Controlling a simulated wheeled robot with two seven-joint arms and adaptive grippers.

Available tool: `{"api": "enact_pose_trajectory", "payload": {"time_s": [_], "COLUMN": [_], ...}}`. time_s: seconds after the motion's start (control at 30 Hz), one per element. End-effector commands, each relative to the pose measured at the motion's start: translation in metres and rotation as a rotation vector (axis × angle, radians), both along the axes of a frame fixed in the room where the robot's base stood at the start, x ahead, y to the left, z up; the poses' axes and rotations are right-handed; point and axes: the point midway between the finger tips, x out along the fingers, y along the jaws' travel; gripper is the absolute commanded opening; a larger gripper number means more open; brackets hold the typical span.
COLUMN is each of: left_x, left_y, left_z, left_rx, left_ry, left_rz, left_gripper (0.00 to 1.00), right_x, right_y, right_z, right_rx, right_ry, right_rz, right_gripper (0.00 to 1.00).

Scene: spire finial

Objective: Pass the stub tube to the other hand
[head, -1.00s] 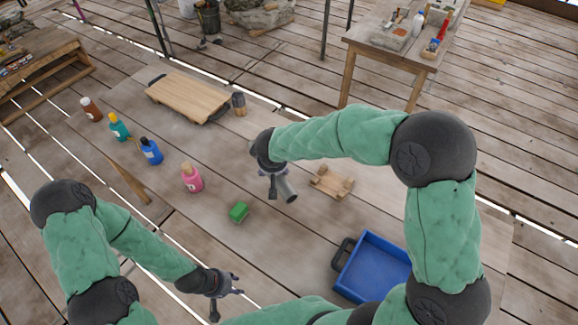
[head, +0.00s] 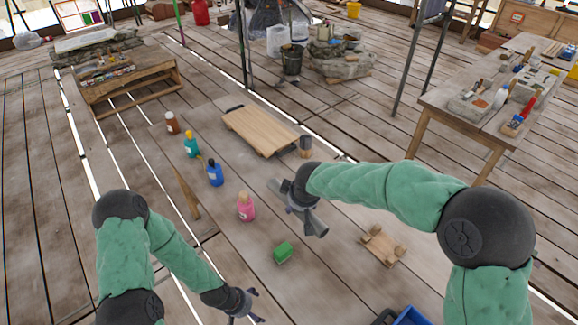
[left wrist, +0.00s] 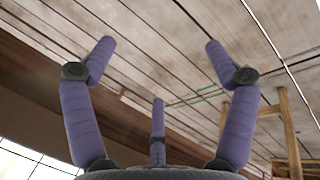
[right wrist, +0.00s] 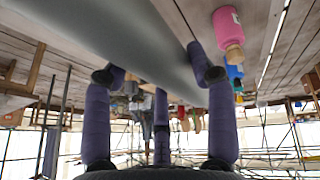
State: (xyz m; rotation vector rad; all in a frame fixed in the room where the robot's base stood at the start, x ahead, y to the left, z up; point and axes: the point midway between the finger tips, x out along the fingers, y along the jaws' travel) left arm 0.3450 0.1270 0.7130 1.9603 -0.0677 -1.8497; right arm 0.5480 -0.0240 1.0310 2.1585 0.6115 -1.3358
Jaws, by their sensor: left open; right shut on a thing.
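The stub tube (head: 317,227) is a plain grey cylinder in the head view, held above the middle of the table. My right gripper (head: 297,206) is shut on it, and an end sticks out on either side of the fingers. In the right wrist view the tube (right wrist: 120,40) lies across the fingertips and fills the top left. My left gripper (head: 252,306) is at the bottom of the head view, left of the tube and well apart from it. In the left wrist view its three fingers (left wrist: 160,75) are spread and empty.
A pink bottle (head: 246,208), a blue bottle (head: 215,174) and a green block (head: 283,252) stand on the table (head: 330,275). A wooden cradle (head: 382,246) is at right, a blue tray (head: 412,316) at the bottom edge. A wooden board (head: 260,131) lies at the back.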

Motion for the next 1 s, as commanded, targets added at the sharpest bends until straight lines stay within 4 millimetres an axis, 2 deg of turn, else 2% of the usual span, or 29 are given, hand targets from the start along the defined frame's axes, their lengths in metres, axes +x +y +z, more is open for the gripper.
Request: {"api": "enact_pose_trajectory", "payload": {"time_s": [0.03,0.17,0.3,0.37,0.47,0.67,0.8,0.9,1.0], "left_x": [0.017,0.054,0.092,0.113,0.150,0.222,0.270,0.304,0.334], "left_y": [0.013,0.045,0.087,0.109,0.139,0.189,0.212,0.215,0.199], "left_z": [-0.004,-0.012,-0.017,-0.014,0.003,0.056,0.104,0.144,0.182], "left_rx": [0.005,0.017,0.043,0.063,0.098,0.163,0.207,0.241,0.277], "left_ry": [-0.016,-0.044,-0.077,-0.104,-0.160,-0.289,-0.377,-0.435,-0.476], "left_rz": [0.027,0.084,0.146,0.167,0.188,0.201,0.164,0.071,-0.114], "left_gripper": [0.86,0.86,0.86,0.86,0.86,0.86,0.86,0.86,0.86], "right_x": [0.001,0.001,0.001,0.001,0.001,0.001,0.001,0.001,0.001], "right_y": [0.000,0.000,0.000,0.000,0.000,0.000,0.000,0.000,0.000], "right_z": [0.001,0.001,0.001,0.001,0.001,0.001,0.001,0.001,0.001], "right_rx": [0.001,0.001,0.001,0.001,0.001,0.001,0.001,0.001,0.001], "right_ry": [-0.002,-0.002,-0.002,-0.002,-0.002,-0.002,-0.002,-0.002,-0.002], "right_rz": [-0.001,-0.001,-0.001,-0.001,-0.001,-0.001,-0.001,-0.001,-0.001], "right_gripper": [0.11,0.11,0.11,0.11,0.11,0.11,0.11,0.11,0.11]}}
